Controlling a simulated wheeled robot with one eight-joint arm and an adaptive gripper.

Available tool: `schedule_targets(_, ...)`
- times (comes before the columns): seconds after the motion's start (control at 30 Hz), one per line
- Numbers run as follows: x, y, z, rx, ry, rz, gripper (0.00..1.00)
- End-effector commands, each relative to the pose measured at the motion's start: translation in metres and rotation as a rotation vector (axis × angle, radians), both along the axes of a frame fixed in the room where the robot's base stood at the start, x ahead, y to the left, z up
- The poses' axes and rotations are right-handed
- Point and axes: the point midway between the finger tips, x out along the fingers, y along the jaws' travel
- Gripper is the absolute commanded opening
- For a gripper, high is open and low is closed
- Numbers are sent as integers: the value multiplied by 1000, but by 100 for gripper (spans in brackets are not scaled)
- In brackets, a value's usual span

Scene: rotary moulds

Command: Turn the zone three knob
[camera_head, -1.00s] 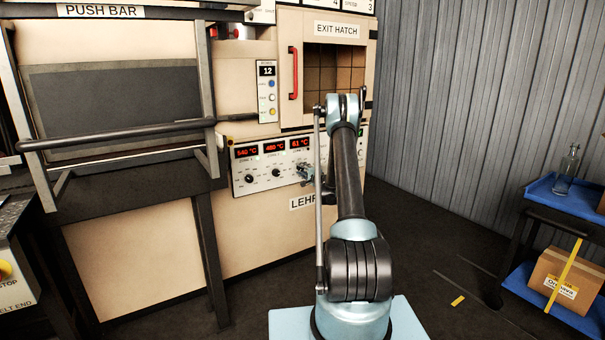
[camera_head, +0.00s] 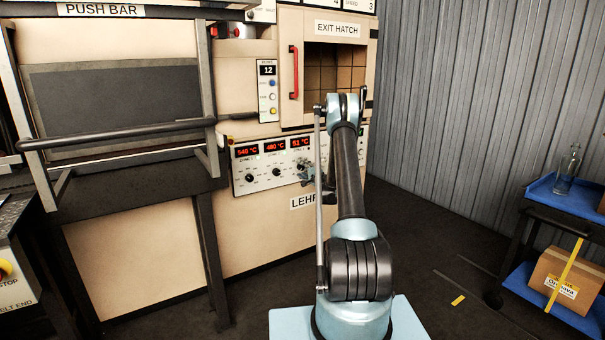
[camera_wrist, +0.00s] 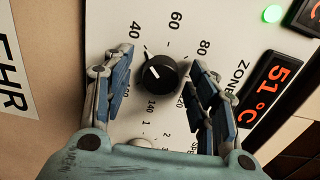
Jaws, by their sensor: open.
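The zone three knob (camera_wrist: 160,73) is a round black dial in the wrist view, with a white mark towards its upper left, roughly towards the 40. Numbers ring it on the white control panel (camera_head: 243,183). My gripper (camera_wrist: 162,70) is open, one finger to the left of the knob and one to the right. A gap shows on each side of the knob. The zone three display (camera_wrist: 270,88) reads 51 °C in red.
Two other black knobs, the left one (camera_head: 249,177) and the middle one (camera_head: 276,172), sit left of my gripper. A pale round part (camera_wrist: 140,143) with a small number scale lies below the knob in the wrist view. The exit hatch (camera_head: 295,75) is above the panel.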

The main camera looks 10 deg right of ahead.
Motion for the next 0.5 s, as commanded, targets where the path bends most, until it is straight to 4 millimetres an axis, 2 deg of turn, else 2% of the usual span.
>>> schedule_targets(0.17,-13,-7,0,0,0,-2,53)
schedule_targets(0.5,-70,-33,-1,0,1,-2,53)
